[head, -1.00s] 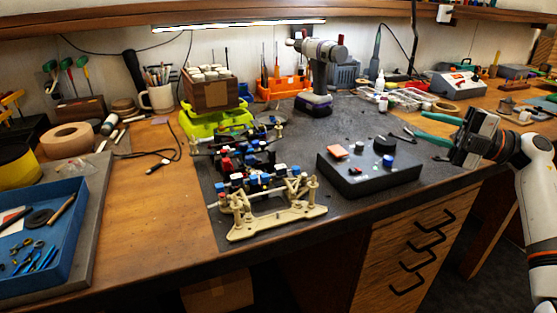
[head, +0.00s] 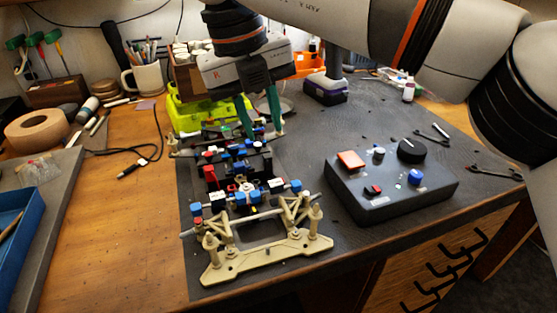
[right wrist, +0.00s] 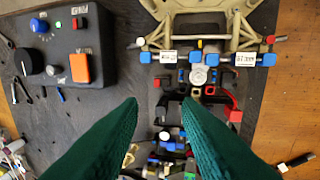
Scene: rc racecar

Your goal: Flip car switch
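The car chassis (head: 270,257) lies on the dark mat, its beige end toward me, with blue, red and black parts along its middle. It also shows in the right wrist view (right wrist: 207,42). A red part (head: 210,177) stands on its left side and shows at the right in the wrist view (right wrist: 233,115). I cannot tell which part is the switch. My right gripper (head: 260,130), with green fingers, points down above the chassis' far half. In the wrist view the fingers (right wrist: 158,101) are apart with nothing between them. My left gripper is not in view.
A black control box (head: 390,187) with knobs and an orange button stands right of the chassis. A lime green case (head: 205,112) and drill base (head: 325,90) stand behind. A blue tray (head: 20,235) is at the left.

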